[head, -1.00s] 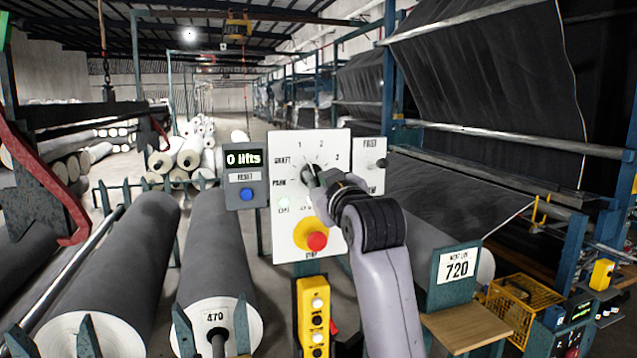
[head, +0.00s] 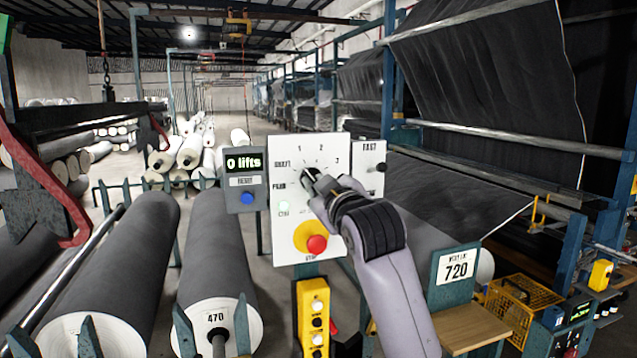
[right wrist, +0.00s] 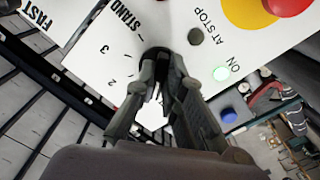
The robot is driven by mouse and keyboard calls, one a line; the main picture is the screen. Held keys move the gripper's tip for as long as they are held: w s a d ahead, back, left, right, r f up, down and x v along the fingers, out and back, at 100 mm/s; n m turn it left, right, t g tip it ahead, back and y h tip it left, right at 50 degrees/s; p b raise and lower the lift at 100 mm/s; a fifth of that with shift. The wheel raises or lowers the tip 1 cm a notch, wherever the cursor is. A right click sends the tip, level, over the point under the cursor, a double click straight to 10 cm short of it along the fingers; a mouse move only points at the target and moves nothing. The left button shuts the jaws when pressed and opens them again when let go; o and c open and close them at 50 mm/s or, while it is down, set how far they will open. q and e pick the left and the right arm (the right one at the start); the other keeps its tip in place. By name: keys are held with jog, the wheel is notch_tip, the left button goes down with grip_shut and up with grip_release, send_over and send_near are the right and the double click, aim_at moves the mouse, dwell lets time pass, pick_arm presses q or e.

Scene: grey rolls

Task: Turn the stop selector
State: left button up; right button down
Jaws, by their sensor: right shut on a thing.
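The stop selector is a dark round knob (head: 310,174) on a white panel (head: 285,235), with numbers and words printed around it. My right gripper (head: 315,181) is at the knob, shut on it, and its fingers hide part of it. In the right wrist view the fingers (right wrist: 160,78) close around the dark knob (right wrist: 156,54), with the marks 2, 3 and STAND beside it. Which mark the knob points to is hard to tell. My left gripper is not in view.
A red button on a yellow base (head: 317,244) sits below the knob. A green lamp (right wrist: 222,73) glows beside a dark one. A box reading 0 lifts (head: 245,162) is left of the panel. A FAST switch (head: 379,167) is on the right.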

jog(key=shift+d+r+n+p, duration=0.1)
jog(key=shift+n+p, duration=1.85)
jog(key=shift+n, duration=1.25)
jog(key=shift+r+n+p, duration=0.1)
jog(key=shift+n+p, duration=1.8)
jog(key=shift+n, duration=1.3)
jog(key=shift+f, duration=0.1)
jog(key=c, duration=1.7)
grip_release()
